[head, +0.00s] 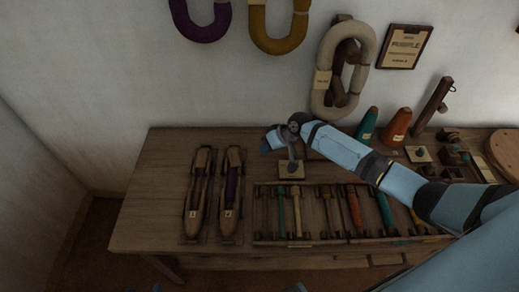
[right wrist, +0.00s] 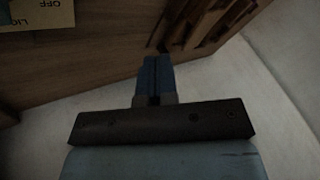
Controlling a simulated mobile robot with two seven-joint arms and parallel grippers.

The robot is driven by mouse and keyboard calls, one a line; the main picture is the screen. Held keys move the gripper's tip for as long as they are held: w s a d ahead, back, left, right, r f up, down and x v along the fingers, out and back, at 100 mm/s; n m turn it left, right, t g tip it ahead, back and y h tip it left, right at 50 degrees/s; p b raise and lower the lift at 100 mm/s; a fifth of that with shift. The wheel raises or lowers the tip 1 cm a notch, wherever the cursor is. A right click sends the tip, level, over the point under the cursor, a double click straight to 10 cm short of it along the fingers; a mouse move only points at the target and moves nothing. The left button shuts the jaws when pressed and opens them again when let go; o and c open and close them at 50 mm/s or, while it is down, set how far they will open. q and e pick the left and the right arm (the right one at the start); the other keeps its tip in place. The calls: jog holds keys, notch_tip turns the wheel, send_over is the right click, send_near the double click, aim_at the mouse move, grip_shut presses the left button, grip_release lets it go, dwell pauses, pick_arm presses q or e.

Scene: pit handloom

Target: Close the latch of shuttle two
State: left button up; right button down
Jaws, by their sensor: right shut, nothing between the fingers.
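Two wooden boat-shaped shuttles lie side by side on the left part of the bench. Shuttle two (head: 230,200), labelled 2 and with dark purple inside, is the right one; shuttle one (head: 197,200) is left of it. The latch is too small and dark to make out. My right gripper (head: 265,151) is above the bench, up and right of shuttle two and apart from it. In the right wrist view its blue fingers (right wrist: 152,75) are together and empty. Part of the shuttles (right wrist: 205,25) shows dimly beyond them.
A switch plate (head: 291,169) stands under my right arm; its lettered corner (right wrist: 38,14) shows in the right wrist view. A divided tray (head: 255,238) of several coloured bobbins lies right of the shuttles. Cones (head: 397,127) stand behind. The bench's left end (head: 145,205) is clear.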

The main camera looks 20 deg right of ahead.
aim_at(235, 160)
jog(key=s+a+v, duration=0.1)
jog(key=v, duration=0.3)
jog(key=w+a+f+m+g+y+b, duration=0.1)
jog(key=m+b, duration=0.3)
jog(key=m, duration=0.3)
jog(key=w+a+f+m+g+y+b, duration=0.1)
jog(key=a+f+m+b, duration=0.1)
jog(key=m+b, duration=0.3)
jog(key=w+a+f+m+b, duration=0.1)
jog(key=m+b, duration=0.4)
jog(key=m, duration=0.4)
jog(key=shift+w+a+f+m+g+y, duration=0.2)
jog(key=shift+w+a+m+g+y, duration=0.1)
jog(key=shift+m+g+y, duration=0.1)
jog(key=b+x, duration=0.1)
jog(key=x, duration=0.2)
jog(key=shift+a+f, duration=0.3)
jog(key=shift+a, duration=0.05)
pick_arm(q)
jog(key=w+d+t+h, duration=0.2)
jog(key=t, duration=0.1)
jog(key=shift+w+d+r+m+t, duration=0.25)
jog(key=shift+d+r+m+t, duration=0.05)
jog(key=shift+r, duration=0.05)
